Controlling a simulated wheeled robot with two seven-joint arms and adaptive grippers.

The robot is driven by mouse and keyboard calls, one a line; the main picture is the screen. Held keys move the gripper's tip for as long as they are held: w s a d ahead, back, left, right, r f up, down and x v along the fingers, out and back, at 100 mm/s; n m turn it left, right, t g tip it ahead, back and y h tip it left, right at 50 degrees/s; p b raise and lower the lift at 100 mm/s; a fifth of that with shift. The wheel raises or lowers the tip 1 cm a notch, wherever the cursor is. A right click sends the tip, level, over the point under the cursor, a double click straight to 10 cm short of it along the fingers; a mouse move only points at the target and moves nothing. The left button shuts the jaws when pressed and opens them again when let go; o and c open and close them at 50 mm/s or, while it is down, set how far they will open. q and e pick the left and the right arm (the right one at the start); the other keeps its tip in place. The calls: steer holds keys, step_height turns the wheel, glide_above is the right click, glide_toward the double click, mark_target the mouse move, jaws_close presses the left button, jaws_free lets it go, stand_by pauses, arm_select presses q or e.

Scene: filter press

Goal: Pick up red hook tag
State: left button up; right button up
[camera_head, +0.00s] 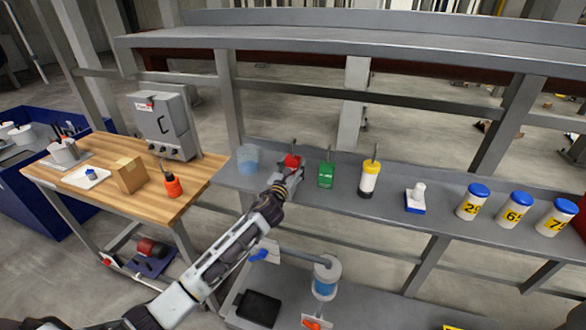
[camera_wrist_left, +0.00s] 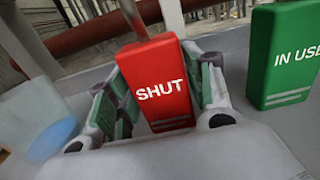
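The red hook tag (camera_head: 292,161) stands upright on the grey shelf in the head view, with a thin hook rising from its top. In the left wrist view, the red tag (camera_wrist_left: 160,85) reads "SHUT" and tilts in the picture. My left gripper (camera_head: 291,172) is right at the tag. In the wrist view, the left gripper's fingers (camera_wrist_left: 165,88) are spread, one on each side of the tag. The right finger looks very close to its edge; a small gap shows low on the left. Contact is unclear. My right gripper is out of view.
A green "IN USE" tag (camera_wrist_left: 285,58) stands just right of the red one. A translucent blue-white container (camera_head: 248,159) stands to its left. A yellow-white bottle (camera_head: 369,180) and several blue-capped jars (camera_head: 473,201) stand farther right. An upper shelf (camera_head: 350,45) runs above.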

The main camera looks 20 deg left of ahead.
mark_target(291, 145)
arm_select(q)
steer(key=c, duration=0.4)
steer(key=shift+c, duration=0.5)
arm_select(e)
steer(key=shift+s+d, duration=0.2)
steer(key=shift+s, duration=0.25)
arm_select(q)
steer(key=shift+r, duration=0.1)
step_height(291, 145, up, 8)
steer(key=shift+r+p, duration=0.15)
steer(key=shift+p, duration=0.6)
steer(key=shift+r, duration=0.75)
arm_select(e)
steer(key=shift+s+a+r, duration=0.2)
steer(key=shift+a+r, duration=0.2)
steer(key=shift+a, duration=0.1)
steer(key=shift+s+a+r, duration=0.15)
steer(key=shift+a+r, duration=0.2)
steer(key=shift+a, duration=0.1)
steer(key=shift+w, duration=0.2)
